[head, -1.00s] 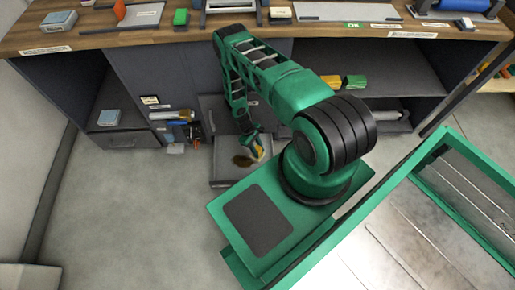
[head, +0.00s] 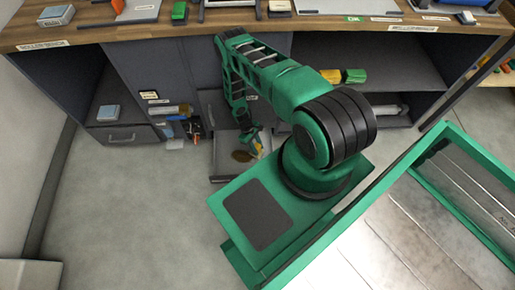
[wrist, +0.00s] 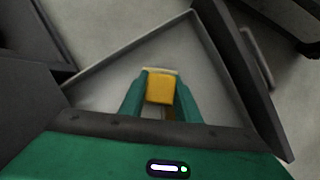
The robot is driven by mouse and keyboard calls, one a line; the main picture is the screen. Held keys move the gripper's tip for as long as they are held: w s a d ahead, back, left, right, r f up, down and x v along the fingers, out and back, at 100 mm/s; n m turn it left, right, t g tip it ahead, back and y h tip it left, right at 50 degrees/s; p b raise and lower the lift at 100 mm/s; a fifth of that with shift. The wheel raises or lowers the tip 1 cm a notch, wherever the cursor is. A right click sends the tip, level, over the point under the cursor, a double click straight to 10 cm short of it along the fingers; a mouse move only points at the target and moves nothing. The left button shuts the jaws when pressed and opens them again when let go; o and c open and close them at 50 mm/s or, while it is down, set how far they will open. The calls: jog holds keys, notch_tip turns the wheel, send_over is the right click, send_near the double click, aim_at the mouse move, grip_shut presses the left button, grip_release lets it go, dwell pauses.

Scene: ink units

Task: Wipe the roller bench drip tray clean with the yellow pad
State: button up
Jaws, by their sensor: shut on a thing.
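The drip tray (head: 226,168) is a grey, shallow, open-topped tray pulled out low from the bench front. A brown stain (head: 242,156) lies on its floor. My gripper (head: 257,150) is down at the tray beside the stain, on its right. In the wrist view my gripper (wrist: 160,92) is shut on the yellow pad (wrist: 160,87), between its green fingers. The pad is over the tray floor (wrist: 108,86); I cannot tell whether it touches. A small brownish patch shows behind the pad between the fingers. My arm hides part of the tray.
The wooden bench top (head: 110,38) overhangs the tray. A grey cabinet with a drawer (head: 125,136) stands at the left. Rolls and small items (head: 178,120) sit on a low shelf left of the tray. A yellow and green block (head: 345,76) lies on the right shelf. The floor (head: 130,215) at the left is clear.

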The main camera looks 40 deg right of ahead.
jog(key=shift+f, duration=0.95)
jog(key=shift+a, duration=0.1)
